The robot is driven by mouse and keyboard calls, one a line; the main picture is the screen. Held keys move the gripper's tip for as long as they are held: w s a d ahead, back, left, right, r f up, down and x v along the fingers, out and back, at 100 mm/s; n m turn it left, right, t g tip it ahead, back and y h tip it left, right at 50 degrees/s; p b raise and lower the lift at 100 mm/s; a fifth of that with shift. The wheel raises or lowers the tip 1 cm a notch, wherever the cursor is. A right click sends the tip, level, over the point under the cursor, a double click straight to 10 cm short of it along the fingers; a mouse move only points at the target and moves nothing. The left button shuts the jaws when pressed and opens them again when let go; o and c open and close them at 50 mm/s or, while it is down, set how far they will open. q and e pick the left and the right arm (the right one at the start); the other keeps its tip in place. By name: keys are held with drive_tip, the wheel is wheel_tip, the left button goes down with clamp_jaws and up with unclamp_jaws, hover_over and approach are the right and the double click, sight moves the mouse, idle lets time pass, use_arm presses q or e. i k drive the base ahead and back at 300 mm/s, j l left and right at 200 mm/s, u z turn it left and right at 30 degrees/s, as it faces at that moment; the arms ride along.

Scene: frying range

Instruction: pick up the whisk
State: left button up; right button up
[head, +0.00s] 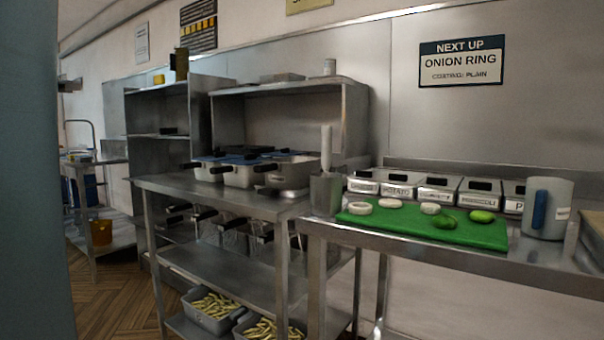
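A pale upright handle (326,147) sticks up out of a grey metal holder (325,194) at the left end of the right-hand steel counter. It may be the whisk, but its lower part is hidden inside the holder, so I cannot tell for sure. No wire loops show above the holder's rim. Neither of my grippers is in view.
A green board (470,231) with several pale and green slices lies right of the holder. Labelled bins (398,187) stand behind it, and a grey jug (547,208) with a blue handle stands at right. Fryer baskets (240,176) sit on the left counter.

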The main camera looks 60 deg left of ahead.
sight(327, 142)
drive_tip(key=u, duration=1.65)
